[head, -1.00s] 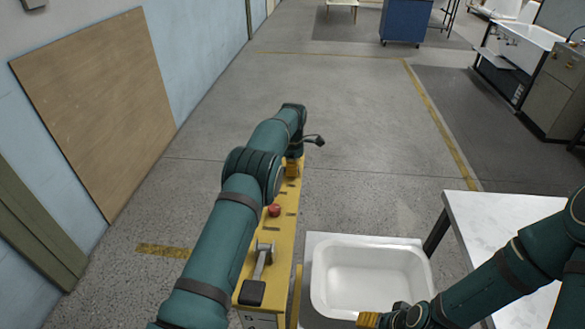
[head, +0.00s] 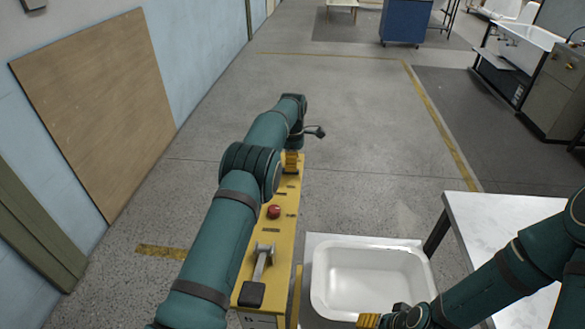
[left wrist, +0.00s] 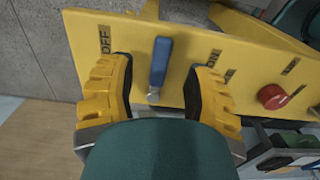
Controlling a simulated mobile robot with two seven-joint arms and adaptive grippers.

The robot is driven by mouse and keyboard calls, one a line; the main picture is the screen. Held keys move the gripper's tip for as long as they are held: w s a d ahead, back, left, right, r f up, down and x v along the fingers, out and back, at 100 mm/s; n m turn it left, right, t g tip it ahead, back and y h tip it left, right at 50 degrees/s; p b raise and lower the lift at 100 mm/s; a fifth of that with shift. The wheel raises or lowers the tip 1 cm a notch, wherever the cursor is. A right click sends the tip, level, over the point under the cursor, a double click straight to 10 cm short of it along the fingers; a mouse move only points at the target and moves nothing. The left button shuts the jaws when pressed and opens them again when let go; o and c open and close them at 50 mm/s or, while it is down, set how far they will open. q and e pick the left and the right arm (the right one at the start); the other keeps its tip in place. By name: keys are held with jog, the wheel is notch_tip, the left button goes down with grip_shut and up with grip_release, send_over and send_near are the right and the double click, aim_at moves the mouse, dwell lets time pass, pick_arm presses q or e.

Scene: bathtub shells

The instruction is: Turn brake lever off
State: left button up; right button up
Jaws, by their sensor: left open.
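A lever with a blue handle (left wrist: 161,60) stands on the yellow panel (left wrist: 185,40) between an OFF label (left wrist: 105,40) and an ON label (left wrist: 213,57). My left gripper (left wrist: 160,85) is open, with one yellow finger on each side of the lever. Gaps show between the handle and both fingers. In the head view the left gripper (head: 292,163) is at the far end of the yellow panel (head: 283,235), and the blue handle is hidden there. My right gripper (head: 370,321) shows only partly at the bottom edge, over the white tub's near rim.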

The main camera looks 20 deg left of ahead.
pick_arm(q)
notch_tip(320, 180, up, 8)
jog(key=shift+r, duration=0.2)
dwell(0.4)
